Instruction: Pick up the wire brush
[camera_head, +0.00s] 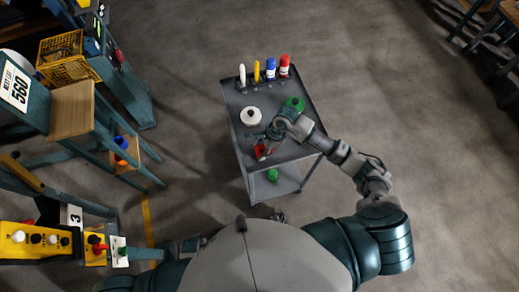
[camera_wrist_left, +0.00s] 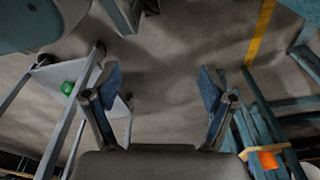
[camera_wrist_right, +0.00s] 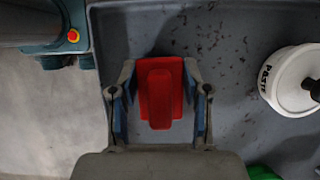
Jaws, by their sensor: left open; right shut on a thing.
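The wire brush (camera_wrist_right: 160,92) shows as a red block with a raised red middle part, seen from above; no bristles show. It is between the two fingers of my right gripper (camera_wrist_right: 159,120), which is shut on it. In the head view the red brush (camera_head: 263,152) is at the near part of the grey cart top, under my right gripper (camera_head: 266,142). I cannot tell if it touches the cart. My left gripper (camera_wrist_left: 158,105) is open and empty in the left wrist view, above the floor.
The grey cart (camera_head: 240,135) holds a white paste tub (camera_head: 251,116), a green round thing (camera_head: 295,103), and white, yellow, blue and red bottles (camera_head: 284,65) at the far edge. A green item (camera_head: 272,175) sits on the lower shelf.

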